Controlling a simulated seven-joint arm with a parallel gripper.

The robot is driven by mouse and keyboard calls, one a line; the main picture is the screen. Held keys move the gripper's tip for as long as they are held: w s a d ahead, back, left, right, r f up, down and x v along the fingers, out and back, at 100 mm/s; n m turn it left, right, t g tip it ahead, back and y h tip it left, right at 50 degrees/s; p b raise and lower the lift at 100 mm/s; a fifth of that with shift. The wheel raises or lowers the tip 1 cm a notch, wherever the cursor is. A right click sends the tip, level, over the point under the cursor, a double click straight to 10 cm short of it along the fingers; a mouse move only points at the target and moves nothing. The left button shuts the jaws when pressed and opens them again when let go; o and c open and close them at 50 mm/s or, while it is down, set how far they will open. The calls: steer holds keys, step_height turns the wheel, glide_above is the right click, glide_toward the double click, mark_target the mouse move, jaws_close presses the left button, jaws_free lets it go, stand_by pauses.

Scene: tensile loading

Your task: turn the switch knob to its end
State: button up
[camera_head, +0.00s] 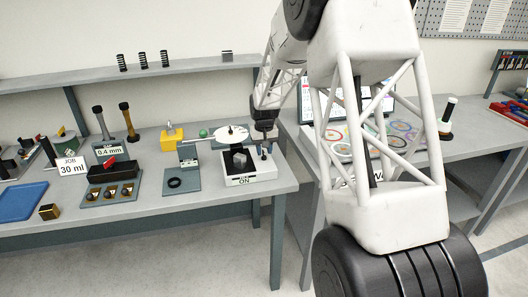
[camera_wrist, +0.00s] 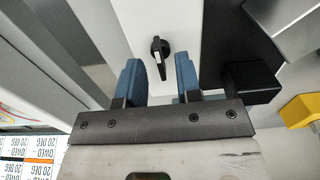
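The switch knob (camera_wrist: 160,50) is black with a pale pointer line and sits on a white surface in the wrist view. My gripper (camera_wrist: 160,68) is open, its two blue fingers apart on either side of the line to the knob. Nothing is held between them. The knob is just past the fingertips; I cannot tell whether they reach down beside it. In the head view my gripper (camera_head: 264,138) is over the right part of a white box (camera_head: 262,174) with an "ON" label on its front. The knob is small and unclear there.
A dark grey block (camera_head: 239,159) stands on the box, left of my gripper. A white disc (camera_head: 222,134) is behind it. A grey plate with a black ring (camera_head: 175,183) lies to the left. A black block (camera_wrist: 250,82) is close to the right finger.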

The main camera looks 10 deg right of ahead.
steer(key=shift+f, duration=0.45)
jaws_close()
steer(key=shift+n, duration=0.4)
steer(key=n, duration=1.2)
steer(key=shift+n, duration=0.3)
steer(key=n, duration=0.4)
steer(key=shift+n, duration=0.3)
